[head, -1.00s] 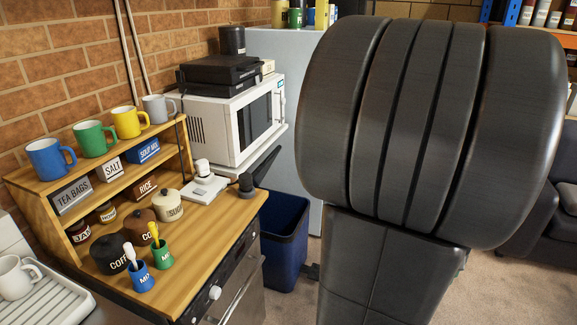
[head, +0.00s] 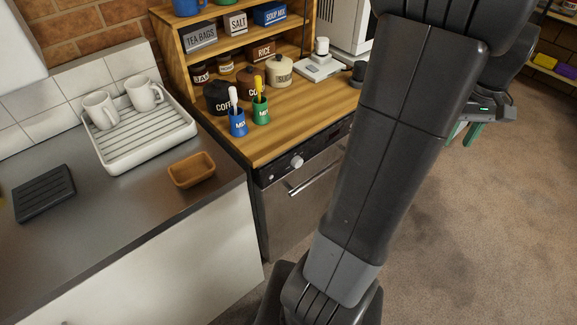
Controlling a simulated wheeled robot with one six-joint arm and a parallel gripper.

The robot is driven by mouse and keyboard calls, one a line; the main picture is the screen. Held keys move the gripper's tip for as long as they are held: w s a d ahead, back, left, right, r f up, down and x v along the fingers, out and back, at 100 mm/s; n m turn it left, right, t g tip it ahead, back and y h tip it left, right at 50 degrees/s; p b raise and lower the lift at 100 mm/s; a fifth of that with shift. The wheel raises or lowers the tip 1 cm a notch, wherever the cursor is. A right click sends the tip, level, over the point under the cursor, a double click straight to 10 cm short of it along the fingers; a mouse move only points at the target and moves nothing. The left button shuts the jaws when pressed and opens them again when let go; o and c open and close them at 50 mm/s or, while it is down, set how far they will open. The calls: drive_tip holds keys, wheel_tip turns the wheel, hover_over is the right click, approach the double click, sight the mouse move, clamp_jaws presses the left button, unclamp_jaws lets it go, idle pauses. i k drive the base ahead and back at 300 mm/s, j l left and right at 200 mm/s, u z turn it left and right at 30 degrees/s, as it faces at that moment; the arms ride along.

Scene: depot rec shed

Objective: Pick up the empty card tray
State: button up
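I cannot make out a thing that is surely the card tray. A small tan-brown open tray (head: 191,170) sits empty on the grey counter near its front right edge; I cannot tell whether it is the card tray. My gripper (head: 473,134) shows only partly at the right, behind my dark arm, with a small green light on its body and a green tip below. It is over the floor, well away from the counter. Its fingers are mostly hidden, so its opening cannot be judged.
A white drying rack (head: 145,148) holds two mugs. A black ridged piece (head: 43,192) lies on the counter (head: 90,245). The wooden worktop (head: 300,115) carries jars and two small pots with brushes. My arm covers the centre right; carpet (head: 480,240) beyond is clear.

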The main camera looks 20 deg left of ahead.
sight(190, 171)
drive_tip(key=u, duration=3.8)
drive_tip(key=k+l+u, duration=0.15)
drive_tip(key=l, duration=0.35)
drive_tip(key=k+l+u, duration=0.15)
drive_tip(key=k+l, duration=0.25)
drive_tip(key=k+l+u, duration=0.15)
drive_tip(key=k+l, duration=0.2)
drive_tip(key=l, duration=0.1)
